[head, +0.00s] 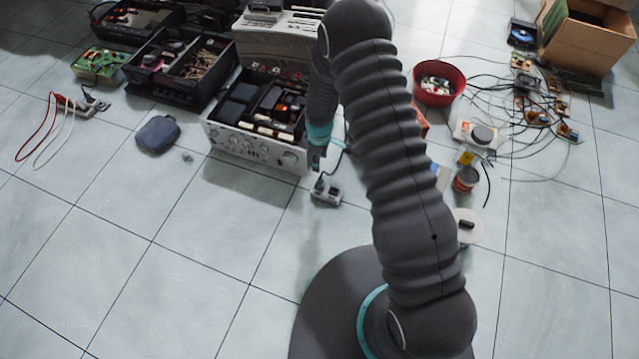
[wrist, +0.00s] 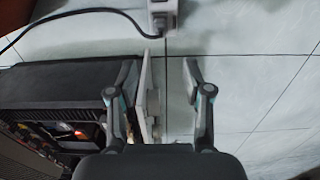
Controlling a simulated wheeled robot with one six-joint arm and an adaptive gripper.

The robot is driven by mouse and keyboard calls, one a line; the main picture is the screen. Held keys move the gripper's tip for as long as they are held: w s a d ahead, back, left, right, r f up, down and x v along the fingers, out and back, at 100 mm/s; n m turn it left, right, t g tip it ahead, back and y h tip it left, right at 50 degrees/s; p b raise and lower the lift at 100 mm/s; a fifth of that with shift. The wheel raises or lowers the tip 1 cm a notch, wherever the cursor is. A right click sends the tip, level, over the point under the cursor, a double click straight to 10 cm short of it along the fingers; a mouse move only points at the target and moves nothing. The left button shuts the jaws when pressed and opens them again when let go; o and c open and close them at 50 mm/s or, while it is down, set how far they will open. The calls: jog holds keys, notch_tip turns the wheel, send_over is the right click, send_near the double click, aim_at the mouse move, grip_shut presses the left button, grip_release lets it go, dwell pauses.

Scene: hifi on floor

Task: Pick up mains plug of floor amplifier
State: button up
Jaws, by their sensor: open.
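The floor amplifier (head: 255,148) has a silver front with knobs and an open top showing dark parts. A small pale socket block (head: 326,196) lies on the tiles just right of it, with a dark plug-like piece (head: 320,184) and a dark cord at its top. In the wrist view the pale block (wrist: 163,14) is at the top edge, partly cut off, with a black cord (wrist: 95,11) running left. My gripper (wrist: 160,68) is open; the amplifier's pale front panel (wrist: 150,95) shows between its fingers. In the head view my gripper (head: 316,158) is above and near the block.
Other opened equipment (head: 180,65) stands upper left. A dark pouch (head: 157,134) and red and white leads (head: 50,130) lie left. A red bowl (head: 438,84), loose wired boards (head: 535,115) and a cardboard box (head: 588,42) are right. The lower-left tiles are clear.

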aim_at(320, 181)
notch_tip(320, 181, down, 14)
jog(key=shift+r, duration=0.15)
grip_shut()
dwell(0.6)
